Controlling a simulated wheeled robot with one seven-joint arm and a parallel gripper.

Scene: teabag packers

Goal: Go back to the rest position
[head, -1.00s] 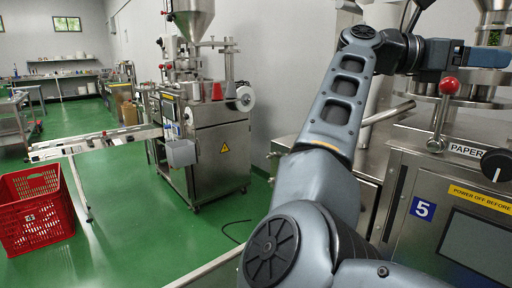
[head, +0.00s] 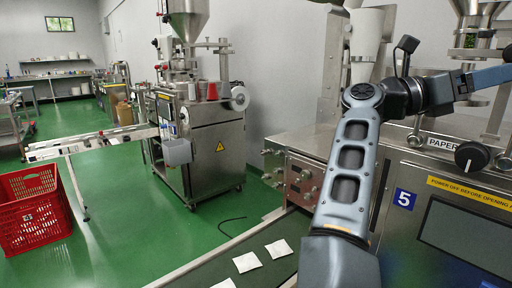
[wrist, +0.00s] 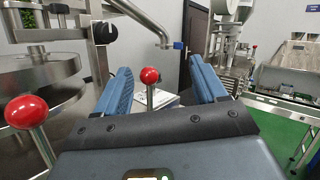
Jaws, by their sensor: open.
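My gripper (wrist: 163,92) shows in the wrist view with its two blue fingers spread apart and nothing held between them. A red-knobbed lever (wrist: 150,76) stands beyond the fingers, seen in the gap between them. Another red knob (wrist: 26,112) is at the left of the wrist view. In the head view my arm rises in front of the machine marked 5 (head: 404,198) and bends right. One blue finger shows at the right edge; the fingertips are outside that view.
Several white teabags (head: 247,262) lie on a dark belt (head: 272,279) left of my arm. A red crate (head: 32,212) stands on the green floor at the left. Another packing machine (head: 204,140) stands behind. The floor between crate and machine is open.

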